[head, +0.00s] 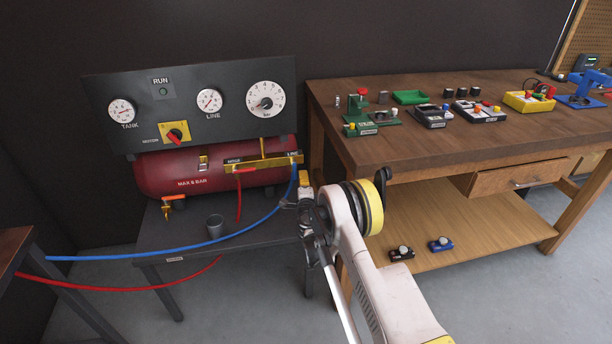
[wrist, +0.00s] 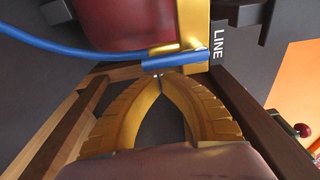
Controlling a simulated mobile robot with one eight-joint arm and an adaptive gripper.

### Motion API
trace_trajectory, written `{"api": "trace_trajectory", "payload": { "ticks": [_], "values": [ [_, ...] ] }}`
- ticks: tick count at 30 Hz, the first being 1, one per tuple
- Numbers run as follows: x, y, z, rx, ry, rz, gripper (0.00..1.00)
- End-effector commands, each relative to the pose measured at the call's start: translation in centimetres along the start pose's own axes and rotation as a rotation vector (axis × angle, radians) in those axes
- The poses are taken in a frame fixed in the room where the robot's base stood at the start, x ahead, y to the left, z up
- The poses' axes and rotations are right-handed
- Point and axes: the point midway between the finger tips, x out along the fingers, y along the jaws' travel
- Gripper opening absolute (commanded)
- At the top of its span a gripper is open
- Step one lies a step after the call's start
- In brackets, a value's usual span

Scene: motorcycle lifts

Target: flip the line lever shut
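The blue line lever (wrist: 176,62) lies below the brass line fitting (wrist: 194,32), beside the LINE label (wrist: 218,42) in the wrist view. In the head view the LINE end of the brass manifold (head: 290,160) is at the right of the red tank, with blue showing just under it. My gripper (head: 305,178) is close to that end, at its lower right. In the wrist view my gripper's yellow fingers (wrist: 158,77) have their tips together, just below the blue lever, with nothing seen held. I cannot tell whether they touch it.
A blue hose (head: 200,242) and red hose (head: 240,205) run from the manifold. A red lever (head: 244,171) sits under HOIST. A grey cup (head: 215,226) stands on the compressor table (head: 165,240). The wooden workbench (head: 400,150) stands close at right.

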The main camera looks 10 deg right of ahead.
Motion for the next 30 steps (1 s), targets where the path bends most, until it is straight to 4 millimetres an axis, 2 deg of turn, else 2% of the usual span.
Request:
{"api": "trace_trajectory", "payload": {
  "ticks": [10,30],
  "values": [
    [-0.01,0.01,0.09,0.010,-0.001,0.001,0.00],
    [-0.08,0.28,0.74,0.238,-0.002,0.033,0.00]
  ]
}}
